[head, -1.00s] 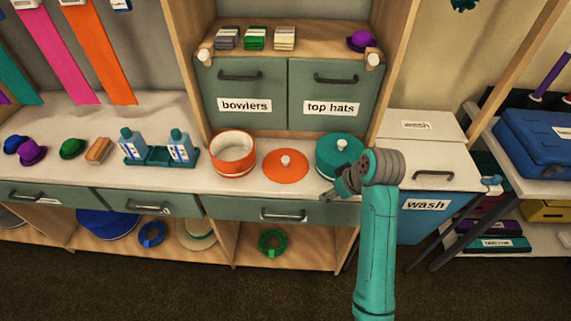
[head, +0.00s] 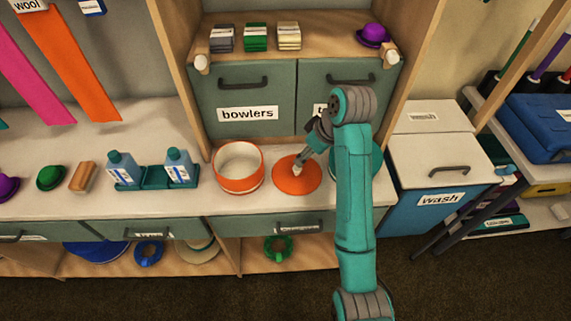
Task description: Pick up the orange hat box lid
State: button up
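The orange hat box lid (head: 290,182) lies flat on the white counter, with a pale knob at its centre. My gripper (head: 298,168) is right over the lid with its fingertips at the knob. The fingers are small here, and I cannot tell whether they are open or closed on the knob. The open orange and white hat box (head: 239,180) stands just left of the lid. A teal hat box (head: 374,160) stands to the right, mostly hidden behind my arm.
Blue bottles stand in a teal tray (head: 153,186) left of the orange box. Drawers labelled bowlers (head: 246,99) rise behind the counter. A blue wash bin (head: 424,216) stands at the right. The counter's front strip is clear.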

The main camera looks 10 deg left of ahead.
send_over(297, 168)
jog(key=s+d, duration=0.1)
notch_tip(297, 168, down, 5)
jog(key=shift+r, duration=0.1)
jog(key=shift+d+x, duration=0.2)
jog(key=shift+x, duration=1.2)
jog(key=shift+d+x, duration=0.25)
jog(key=shift+x, duration=1.1)
jog(key=c, duration=1.1)
